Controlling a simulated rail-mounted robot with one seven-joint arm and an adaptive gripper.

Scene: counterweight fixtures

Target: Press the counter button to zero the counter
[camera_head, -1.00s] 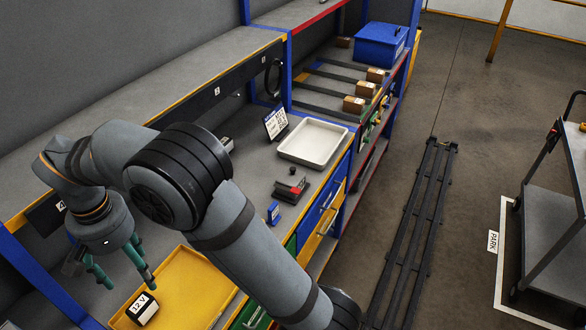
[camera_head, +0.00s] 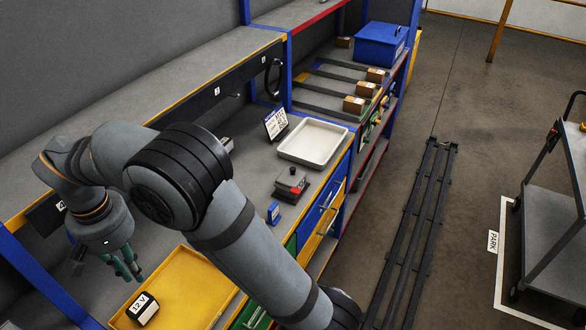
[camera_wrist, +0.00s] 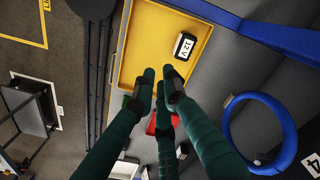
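A small dark device with red parts and a black knob-like top (camera_head: 291,185) sits on the grey bench, between the white tray and the yellow tray. It may be the counter; its button and any reading are too small to make out. A red patch (camera_wrist: 151,125) shows behind my fingers in the wrist view, mostly hidden. My gripper (camera_head: 132,275) hangs at the left of the yellow tray, well away from the device. In the wrist view its green fingers (camera_wrist: 160,92) are drawn together at the tips, with nothing between them.
The yellow tray (camera_head: 188,285) holds a block marked 12 V (camera_head: 143,309), also in the wrist view (camera_wrist: 185,46). A blue stand (camera_head: 273,212), a white tray (camera_head: 313,142) and a label sign (camera_head: 276,123) stand on the bench. A blue ring (camera_wrist: 265,130) shows in the wrist view.

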